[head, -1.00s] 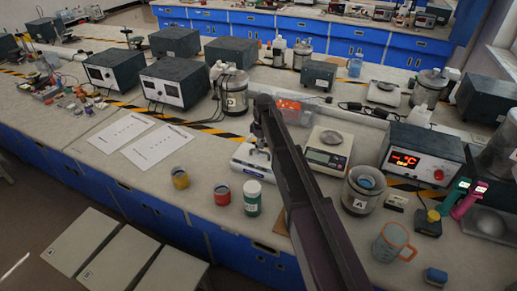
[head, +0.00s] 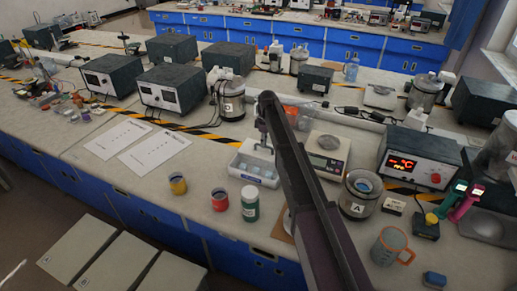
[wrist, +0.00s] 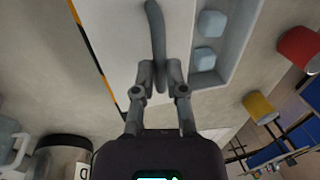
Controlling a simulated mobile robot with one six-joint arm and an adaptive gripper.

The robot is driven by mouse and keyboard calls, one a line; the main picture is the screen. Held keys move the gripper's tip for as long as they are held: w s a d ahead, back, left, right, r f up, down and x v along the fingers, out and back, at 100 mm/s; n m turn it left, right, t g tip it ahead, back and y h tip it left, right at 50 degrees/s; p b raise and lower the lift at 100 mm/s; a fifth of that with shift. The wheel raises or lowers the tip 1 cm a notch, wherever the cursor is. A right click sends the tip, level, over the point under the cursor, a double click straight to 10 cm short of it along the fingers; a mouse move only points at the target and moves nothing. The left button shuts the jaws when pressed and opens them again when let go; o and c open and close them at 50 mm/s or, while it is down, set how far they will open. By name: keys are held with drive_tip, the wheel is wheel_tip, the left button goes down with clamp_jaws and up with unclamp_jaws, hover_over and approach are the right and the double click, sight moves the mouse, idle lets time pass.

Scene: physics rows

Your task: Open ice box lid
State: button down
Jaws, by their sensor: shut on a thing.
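The ice box (head: 235,172) is a white tray-like box on the front bench. Blue-white ice cubes (head: 252,170) show inside it, so its top is uncovered. My gripper (head: 263,146) is just above the box's back side, partly hidden behind my arm. In the wrist view, the white lid (wrist: 115,35) lies beside the open box (wrist: 236,45). My gripper's fingers (wrist: 160,75) are closed at the handle's lower part. The lid is hard to make out in the head view.
A green-labelled jar (head: 250,203), a red pot (head: 220,199) and a yellow pot (head: 178,184) stand in front of the box. A scale (head: 326,152) stands to the right, with a labelled vessel (head: 357,195) beyond. Paper sheets (head: 153,155) lie left.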

drive_tip(key=c, duration=0.7)
unclamp_jaws()
drive_tip(key=shift+w, duration=0.1)
drive_tip(key=shift+r, duration=0.1)
